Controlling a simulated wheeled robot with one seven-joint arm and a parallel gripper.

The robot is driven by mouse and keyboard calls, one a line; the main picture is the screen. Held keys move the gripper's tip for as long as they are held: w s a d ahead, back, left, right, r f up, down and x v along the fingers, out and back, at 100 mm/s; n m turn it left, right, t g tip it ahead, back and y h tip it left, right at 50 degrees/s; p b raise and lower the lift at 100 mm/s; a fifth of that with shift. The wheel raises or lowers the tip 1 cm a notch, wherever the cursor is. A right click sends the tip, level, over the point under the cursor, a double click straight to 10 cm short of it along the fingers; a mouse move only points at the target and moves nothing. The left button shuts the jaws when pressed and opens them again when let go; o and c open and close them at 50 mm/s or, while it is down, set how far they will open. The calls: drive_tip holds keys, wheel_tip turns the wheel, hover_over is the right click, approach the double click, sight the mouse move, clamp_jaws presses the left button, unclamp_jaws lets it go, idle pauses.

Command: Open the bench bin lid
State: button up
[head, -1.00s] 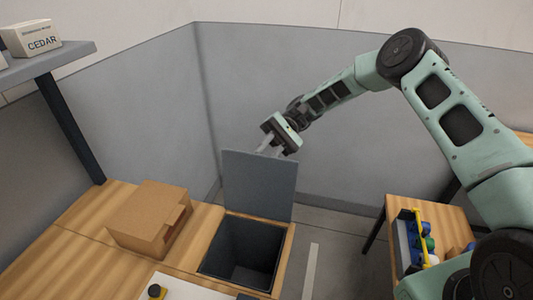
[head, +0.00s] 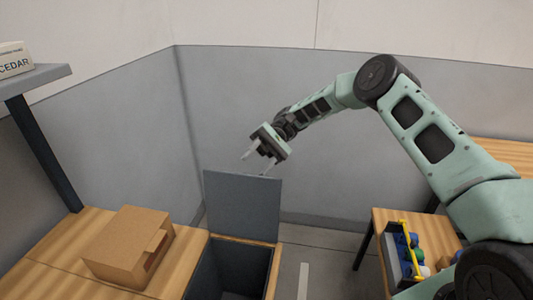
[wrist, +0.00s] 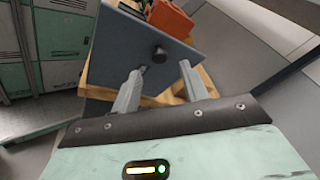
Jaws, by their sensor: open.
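The bin lid (head: 243,207) is a grey panel standing upright at the back of the bench bin (head: 232,268), whose dark inside is open to view. In the wrist view the lid (wrist: 120,45) fills the upper middle, with a dark round knob (wrist: 158,53) on its face. My gripper (head: 257,165) is at the lid's top edge in the head view, fingers spread and nothing between them. In the wrist view my gripper (wrist: 162,66) has its fingertips on either side of the knob's line; whether they touch the lid is unclear.
A cardboard box (head: 125,245) sits on the wooden bench left of the bin. A shelf (head: 35,78) with a CEDAR box is at upper left. A side table (head: 395,222) with a tray of coloured items stands at right. Grey partition walls stand behind.

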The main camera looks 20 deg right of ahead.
drive_tip(key=f+b+v, duration=0.1)
drive_tip(key=b+v, duration=0.1)
drive_tip(key=v, duration=0.5)
drive_tip(key=shift+w+d+r, duration=0.25)
drive_tip(key=shift+d+r, duration=0.05)
drive_tip(key=shift+r, duration=0.15)
drive_tip(key=s+a+t+h, duration=0.5)
drive_tip(key=s, duration=0.1)
drive_tip(key=s+d+r+t+h, duration=0.2)
drive_tip(key=s+d+t+h, duration=0.6)
drive_tip(key=s+d, duration=0.8)
drive_tip(key=s+a+r+n, duration=0.1)
drive_tip(key=s+a+n, duration=0.3)
drive_tip(key=s+a, duration=0.3)
drive_tip(key=s+a+n+g+y, duration=0.1)
drive_tip(key=s+a+n, duration=0.3)
drive_tip(key=s+a, duration=0.4)
drive_tip(key=a, duration=0.5)
drive_tip(key=shift+s+r+y, duration=0.25)
drive_tip(key=shift+r+y, duration=0.05)
drive_tip(key=shift+r, duration=0.1)
